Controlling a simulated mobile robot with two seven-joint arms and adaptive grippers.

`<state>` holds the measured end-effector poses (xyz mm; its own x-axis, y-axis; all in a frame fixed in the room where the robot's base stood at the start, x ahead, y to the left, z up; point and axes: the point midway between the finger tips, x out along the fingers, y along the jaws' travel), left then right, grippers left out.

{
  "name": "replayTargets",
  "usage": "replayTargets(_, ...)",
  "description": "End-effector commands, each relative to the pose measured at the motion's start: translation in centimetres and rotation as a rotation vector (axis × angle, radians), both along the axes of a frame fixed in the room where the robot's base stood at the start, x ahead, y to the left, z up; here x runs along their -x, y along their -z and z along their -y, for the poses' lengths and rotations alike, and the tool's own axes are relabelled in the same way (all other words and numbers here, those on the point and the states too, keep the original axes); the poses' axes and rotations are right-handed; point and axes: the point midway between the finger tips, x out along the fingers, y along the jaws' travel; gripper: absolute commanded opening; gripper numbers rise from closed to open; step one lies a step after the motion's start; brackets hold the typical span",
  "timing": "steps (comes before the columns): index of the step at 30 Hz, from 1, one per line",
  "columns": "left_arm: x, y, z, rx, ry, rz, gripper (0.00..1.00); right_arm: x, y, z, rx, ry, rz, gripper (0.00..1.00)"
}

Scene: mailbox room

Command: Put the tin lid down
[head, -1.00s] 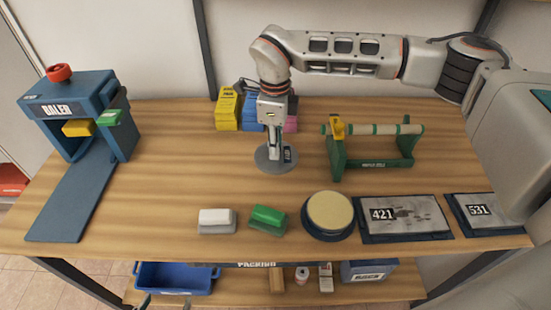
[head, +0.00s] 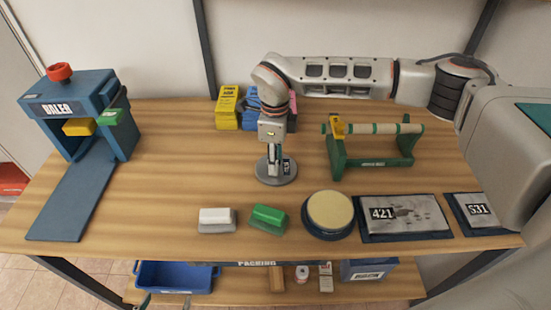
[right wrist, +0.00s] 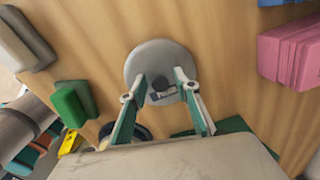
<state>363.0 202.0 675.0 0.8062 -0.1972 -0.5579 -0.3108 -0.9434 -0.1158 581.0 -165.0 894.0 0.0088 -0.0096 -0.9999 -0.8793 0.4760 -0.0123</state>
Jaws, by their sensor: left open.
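The tin lid (head: 263,172) is a grey disc with a small dark label, over the middle of the table. My right gripper (head: 274,168) comes down on it from above, shut on its raised middle part. In the right wrist view the fingers (right wrist: 160,80) stand on either side of the dark middle of the lid (right wrist: 150,55). I cannot tell whether the lid touches the tabletop. A round dark tin (head: 329,211) with a beige top stands nearer the front, right of the lid. My left gripper (head: 166,301) is open and empty at the bottom edge.
A green block (head: 268,217) and a white block (head: 217,219) lie in front. A green stand with a roller (head: 374,147) is right of the lid. Plates 421 (head: 404,215) and 531 (head: 480,212) lie at front right, the blue baler (head: 75,110) at left. Centre-left table is clear.

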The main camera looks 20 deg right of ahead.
Motion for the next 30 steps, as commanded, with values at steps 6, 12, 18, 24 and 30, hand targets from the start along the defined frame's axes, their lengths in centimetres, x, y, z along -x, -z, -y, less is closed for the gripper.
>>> replayTargets(6, 0.0, -0.1, 0.0, 0.001, 0.000, 0.002, 0.67, 0.0, 0.0, 0.0, 0.000, 0.000, 0.000, 0.33)
replayTargets(12, -0.1, -0.4, 0.0, 0.000, 0.000, 0.003, 0.67, 0.0, -0.6, 0.0, 0.000, 0.000, 0.001, 0.33)
replayTargets(18, -0.1, -0.1, 0.0, 0.002, -0.001, 0.005, 0.67, -0.1, -3.6, 0.0, 0.000, 0.001, 0.004, 0.33)
replayTargets(24, -0.1, 0.2, 0.0, 0.002, 0.000, 0.004, 0.67, 0.0, -7.8, 0.0, 0.002, -0.001, 0.005, 0.33)
replayTargets(30, 0.0, 0.5, 0.0, 0.001, 0.000, 0.001, 0.67, 0.0, -11.0, -0.1, 0.000, 0.000, 0.002, 0.33)
